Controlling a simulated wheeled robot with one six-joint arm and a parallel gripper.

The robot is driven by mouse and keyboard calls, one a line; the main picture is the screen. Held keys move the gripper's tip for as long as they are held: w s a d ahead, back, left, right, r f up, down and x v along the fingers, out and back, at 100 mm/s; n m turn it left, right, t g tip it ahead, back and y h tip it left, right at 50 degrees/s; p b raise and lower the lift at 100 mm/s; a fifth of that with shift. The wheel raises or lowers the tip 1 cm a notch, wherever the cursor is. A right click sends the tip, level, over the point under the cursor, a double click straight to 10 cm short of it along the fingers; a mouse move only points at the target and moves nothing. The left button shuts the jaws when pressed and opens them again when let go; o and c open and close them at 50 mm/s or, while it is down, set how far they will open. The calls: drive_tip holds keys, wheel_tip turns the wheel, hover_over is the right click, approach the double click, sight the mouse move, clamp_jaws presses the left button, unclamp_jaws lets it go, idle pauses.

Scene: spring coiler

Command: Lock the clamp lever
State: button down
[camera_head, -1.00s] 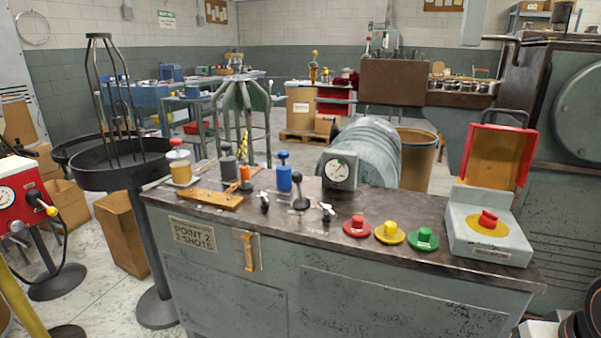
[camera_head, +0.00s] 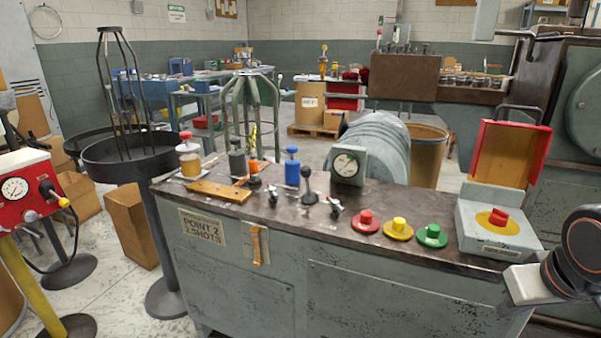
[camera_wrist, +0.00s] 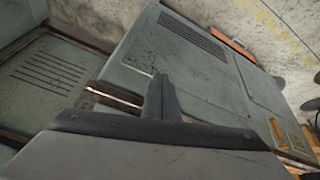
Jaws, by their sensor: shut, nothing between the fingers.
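No lever in view is clearly marked as the clamp lever. An upright orange handle (camera_head: 257,245) sits on a plate on the front of the grey cabinet. A black ball-topped lever (camera_head: 309,187) stands on the bench top. Small silver levers with dark bases stand on its left (camera_head: 272,195) and right (camera_head: 336,209). My gripper (camera_wrist: 160,97) is shut and empty in the wrist view, over grey panels and touching no lever that I can see. In the head view only part of my arm shows at the right edge; the gripper is out of that frame.
A dark round tray stand (camera_head: 128,173) is at left. A red gauge unit (camera_head: 20,190) stands farther left.

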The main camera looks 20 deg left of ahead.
drive_tip(key=w+a+r+n+t, duration=0.1)
drive_tip(key=w+a+r+n, duration=0.3)
drive_tip(key=a, duration=0.5)
drive_tip(key=w+a+r+n+y, duration=0.1)
drive_tip(key=w+a+r, duration=0.45)
drive_tip(key=a, duration=0.45)
drive_tip(key=w+a+r+n+t, duration=0.1)
drive_tip(key=w+a+r+n, duration=0.3)
drive_tip(key=a, duration=0.5)
drive_tip(key=s+a+r+n+y, duration=0.1)
drive_tip(key=a+r, duration=0.3)
drive_tip(key=a, duration=1.1)
drive_tip(key=shift+r+t+y, duration=0.2)
drive_tip(key=shift+t+y, duration=0.1)
drive_tip(key=shift+y, duration=0.1)
drive_tip(key=w+f, duration=0.7)
drive_tip(key=w, duration=0.2)
drive_tip(key=shift+w+a, duration=0.35)
